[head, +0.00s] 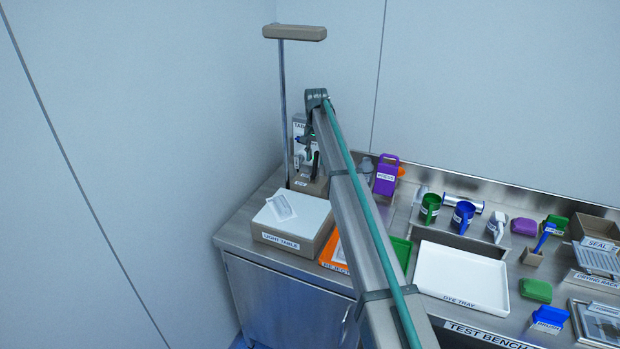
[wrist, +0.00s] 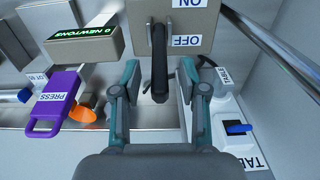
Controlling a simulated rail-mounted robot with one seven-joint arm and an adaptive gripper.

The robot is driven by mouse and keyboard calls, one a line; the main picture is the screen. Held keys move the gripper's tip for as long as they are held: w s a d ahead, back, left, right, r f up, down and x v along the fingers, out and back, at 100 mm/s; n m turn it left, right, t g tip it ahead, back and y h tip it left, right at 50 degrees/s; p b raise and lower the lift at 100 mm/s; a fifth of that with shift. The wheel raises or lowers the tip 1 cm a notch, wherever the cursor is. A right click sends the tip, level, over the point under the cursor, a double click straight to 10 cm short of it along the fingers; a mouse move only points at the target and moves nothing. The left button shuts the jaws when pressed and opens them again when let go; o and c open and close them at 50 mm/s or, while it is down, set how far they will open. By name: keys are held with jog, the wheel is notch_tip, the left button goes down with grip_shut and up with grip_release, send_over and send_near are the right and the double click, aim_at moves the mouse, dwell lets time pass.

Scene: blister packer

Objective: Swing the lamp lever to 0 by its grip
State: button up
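In the wrist view, a black lever (wrist: 159,62) stands out from a brown-grey box (wrist: 200,38) with ON and OFF labels, which read upside down. My gripper (wrist: 160,72) is open, with one finger on each side of the lever's grip. Gaps show between the grip and both fingers. In the head view, my gripper (head: 307,140) is over the back left of the bench, at the lamp's base box (head: 318,187). A post rises there to the lamp head (head: 294,33). My arm partly hides this area, and the lever is hard to make out there.
A purple press handle (wrist: 58,103) and a NEWTONS display (wrist: 84,36) are at left. The light table (head: 318,246) is in front of the lamp; a dye tray (head: 460,272) lies farther right.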

jog(key=shift+r, duration=0.1)
dwell(0.4)
jog(key=shift+s+r+p, duration=0.1)
jog(key=shift+r+p, duration=1.6)
jog(key=shift+r, duration=2.75)
